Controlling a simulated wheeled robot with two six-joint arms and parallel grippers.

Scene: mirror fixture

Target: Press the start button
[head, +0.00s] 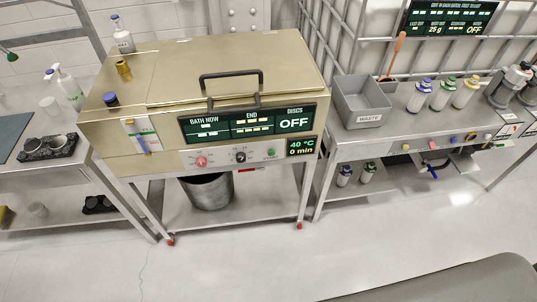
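A brass-coloured bath machine (215,62) with a lid and a black handle (232,84) stands on a steel frame. Its front panel carries a red knob (201,161), a black knob (240,157) and a small green button (271,153) at the right, which looks like the start button; its label is too small to read. The display (255,122) above reads "BATH NOW", "END" and "DISCS OFF". A small display (301,147) to the right of the button reads 40 °C and 0 min. Neither of my grippers is in view.
A steel bench (355,150) on the right holds a grey waste bin (362,104), several capped bottles and its own row of knobs. A metal bucket (207,192) stands under the machine. A left bench holds a pump bottle (70,90). The floor in front (240,265) is clear.

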